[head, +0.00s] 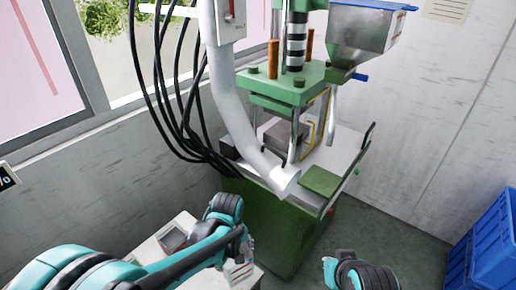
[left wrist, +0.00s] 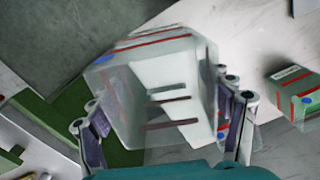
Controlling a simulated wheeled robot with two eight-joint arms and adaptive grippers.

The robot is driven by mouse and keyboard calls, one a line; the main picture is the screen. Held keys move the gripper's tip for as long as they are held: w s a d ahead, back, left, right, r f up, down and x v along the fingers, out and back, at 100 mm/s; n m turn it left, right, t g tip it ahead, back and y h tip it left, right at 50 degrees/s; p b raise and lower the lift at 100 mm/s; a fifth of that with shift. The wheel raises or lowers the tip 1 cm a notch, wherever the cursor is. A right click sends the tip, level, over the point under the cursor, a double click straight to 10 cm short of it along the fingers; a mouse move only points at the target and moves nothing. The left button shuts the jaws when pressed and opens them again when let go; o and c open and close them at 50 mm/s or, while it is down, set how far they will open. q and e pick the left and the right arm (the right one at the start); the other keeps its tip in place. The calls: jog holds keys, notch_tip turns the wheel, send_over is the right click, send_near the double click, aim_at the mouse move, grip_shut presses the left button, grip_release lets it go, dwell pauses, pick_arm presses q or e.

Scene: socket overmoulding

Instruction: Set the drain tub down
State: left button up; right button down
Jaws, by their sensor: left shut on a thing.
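The drain tub (left wrist: 150,90) is a clear, whitish open box with red stripes and a blue dot. In the left wrist view it sits tilted between the two fingers of my left gripper (left wrist: 160,112), which is shut on it. A few dark slots show inside the tub. Whether its base touches anything is unclear. In the head view my left arm hides most of the gripper; a small pale, red-marked piece shows beside the arm at the bottom. My right arm shows at the bottom right of the head view, without its gripper's fingers.
A second red-striped box with green sides (left wrist: 298,95) stands on the pale surface (left wrist: 262,35) at right. The green press (head: 285,195) stands ahead, with a thick white pipe (head: 240,115) and black cables. Blue crates (head: 485,245) stand at far right. Floor between is clear.

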pick_arm(q)
jog(key=w+a+f+m, duration=0.1)
jog(key=a+m, duration=0.2)
jog(key=a, duration=0.2)
jog(key=w+a+f+m, duration=0.2)
jog(key=a+m, duration=0.1)
jog(key=a, duration=0.2)
jog(key=shift+w+m, duration=0.3)
